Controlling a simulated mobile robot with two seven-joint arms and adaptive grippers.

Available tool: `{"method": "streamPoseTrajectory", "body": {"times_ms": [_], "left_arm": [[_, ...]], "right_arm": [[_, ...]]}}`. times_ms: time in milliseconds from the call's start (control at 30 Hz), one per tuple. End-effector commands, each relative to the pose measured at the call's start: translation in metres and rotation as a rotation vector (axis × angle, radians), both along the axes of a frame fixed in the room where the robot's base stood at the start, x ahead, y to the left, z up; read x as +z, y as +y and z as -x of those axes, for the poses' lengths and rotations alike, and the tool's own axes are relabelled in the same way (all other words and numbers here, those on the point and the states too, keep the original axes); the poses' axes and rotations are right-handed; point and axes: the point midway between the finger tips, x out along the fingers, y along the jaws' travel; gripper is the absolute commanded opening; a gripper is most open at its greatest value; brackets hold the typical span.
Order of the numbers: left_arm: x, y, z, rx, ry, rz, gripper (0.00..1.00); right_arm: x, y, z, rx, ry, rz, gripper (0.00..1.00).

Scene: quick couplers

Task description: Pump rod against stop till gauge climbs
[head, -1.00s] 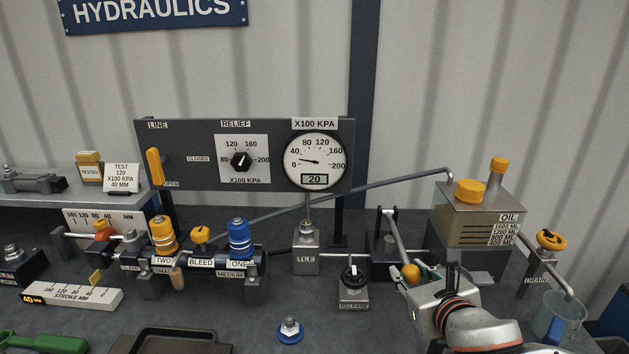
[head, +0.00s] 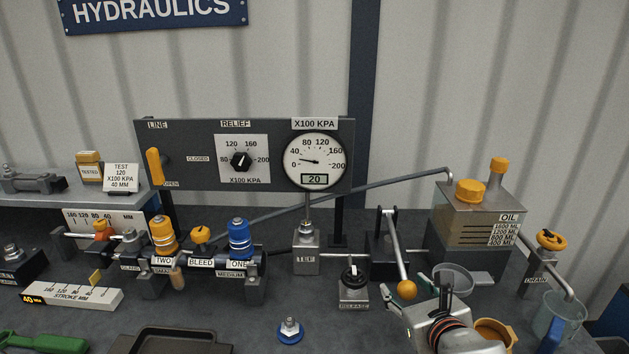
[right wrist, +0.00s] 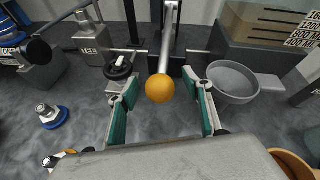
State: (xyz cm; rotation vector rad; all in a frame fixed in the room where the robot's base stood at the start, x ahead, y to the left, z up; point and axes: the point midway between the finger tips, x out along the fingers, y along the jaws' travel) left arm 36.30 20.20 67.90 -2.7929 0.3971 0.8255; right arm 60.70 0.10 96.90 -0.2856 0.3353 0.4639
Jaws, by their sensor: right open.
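The pump lever (head: 398,250) slopes forward and down from its bracket, ending in an orange ball knob (head: 407,289). My right gripper (head: 410,284) is open around the knob. In the right wrist view the knob (right wrist: 159,88) lies between the two green-padded fingers, with gaps on both sides. The gauge (head: 315,160) has its needle low and its display reads 20. The cylinder (head: 205,263) lies at the left, its rod (head: 76,235) pointing left near an orange piece (head: 103,229) at a scale. The stroke display (head: 72,294) reads 40 MM. My left gripper is not in view.
The release knob (head: 354,276) stands left of the lever. A grey cup (head: 454,280) is right of it, below the oil tank (head: 473,222). A drain valve (head: 551,240) and clear beaker (head: 563,312) stand farther right. A blue-based fitting (head: 290,330) lies in front.

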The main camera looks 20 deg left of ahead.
Motion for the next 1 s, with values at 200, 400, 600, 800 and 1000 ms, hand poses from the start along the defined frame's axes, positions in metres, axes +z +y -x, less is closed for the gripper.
{"method": "streamPoseTrajectory", "body": {"times_ms": [200,400,600,800,1000], "left_arm": [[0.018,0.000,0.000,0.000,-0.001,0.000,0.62],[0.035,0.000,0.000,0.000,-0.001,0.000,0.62],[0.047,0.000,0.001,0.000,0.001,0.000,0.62],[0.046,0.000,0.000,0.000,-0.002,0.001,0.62],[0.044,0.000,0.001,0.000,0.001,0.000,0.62]], "right_arm": [[0.009,-0.005,0.012,0.001,0.001,-0.001,0.50],[0.015,-0.012,0.027,0.001,0.001,0.000,0.50],[0.021,-0.019,0.042,0.001,0.000,0.000,0.50],[0.025,-0.025,0.055,0.001,0.000,-0.002,0.50],[0.027,-0.027,0.059,0.000,-0.001,0.000,0.50]]}}
